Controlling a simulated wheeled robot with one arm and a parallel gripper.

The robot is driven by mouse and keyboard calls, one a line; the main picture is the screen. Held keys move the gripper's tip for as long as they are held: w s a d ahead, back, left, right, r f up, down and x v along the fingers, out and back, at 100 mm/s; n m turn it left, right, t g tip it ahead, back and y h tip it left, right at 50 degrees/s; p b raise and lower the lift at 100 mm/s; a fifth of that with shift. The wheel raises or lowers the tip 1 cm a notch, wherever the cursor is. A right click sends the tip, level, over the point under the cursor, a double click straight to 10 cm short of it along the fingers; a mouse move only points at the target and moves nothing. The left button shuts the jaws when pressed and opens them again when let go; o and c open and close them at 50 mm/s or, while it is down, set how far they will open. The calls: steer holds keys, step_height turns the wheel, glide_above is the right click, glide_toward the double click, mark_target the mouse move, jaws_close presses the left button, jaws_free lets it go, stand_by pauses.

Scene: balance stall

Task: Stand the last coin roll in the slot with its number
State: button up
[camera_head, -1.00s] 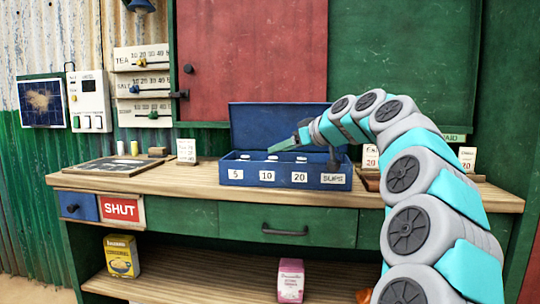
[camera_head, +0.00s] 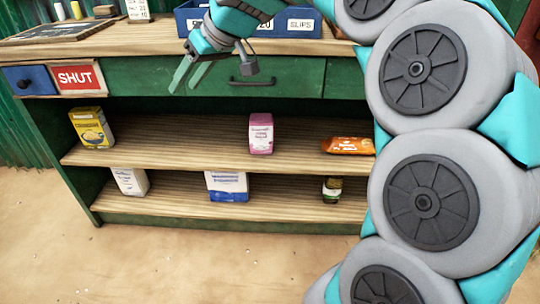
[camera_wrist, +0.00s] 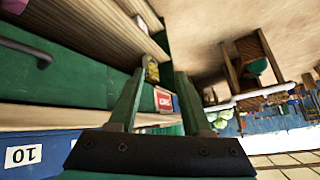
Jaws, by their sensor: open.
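The blue slotted box (camera_head: 326,27) stands on the wooden counter, cut off by the top of the head view; its "20" and "SLIPS" labels show, and its inside is out of sight. In the wrist view the box's front (camera_wrist: 75,146) shows at lower left with the "10" label. My gripper (camera_head: 189,78) is open and empty, in front of the counter's front edge at drawer height, below and apart from the box. Its two green fingers also show in the wrist view (camera_wrist: 160,74), nothing between them. I cannot make out a loose coin roll for certain.
A dark board (camera_head: 75,31) lies at the counter's left, with small yellow and white cylinders (camera_head: 68,10) behind it. A red SHUT sign (camera_head: 76,78) and a drawer handle (camera_head: 252,81) are on the front. Shelves below hold a yellow box (camera_head: 92,127) and a pink packet (camera_head: 261,133).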

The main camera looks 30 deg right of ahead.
steer(key=s+a+f+g+h, duration=0.2)
steer(key=s+a+f+g, duration=0.25)
steer(key=s+f, duration=0.8)
steer(key=s+d+f+m+g+h, duration=0.1)
steer(key=s+f+m+g, duration=0.1)
steer(key=s+f, duration=0.4)
steer(key=s+d+f+m+g+h, duration=0.1)
steer(key=s+f, duration=0.6)
steer(key=s, duration=0.8)
steer(key=shift+d+m+g+h, duration=0.4)
steer(key=shift+d+g+h, duration=0.1)
steer(key=shift+d, duration=0.1)
steer(key=shift+w, duration=0.1)
steer(key=shift+c, duration=0.4)
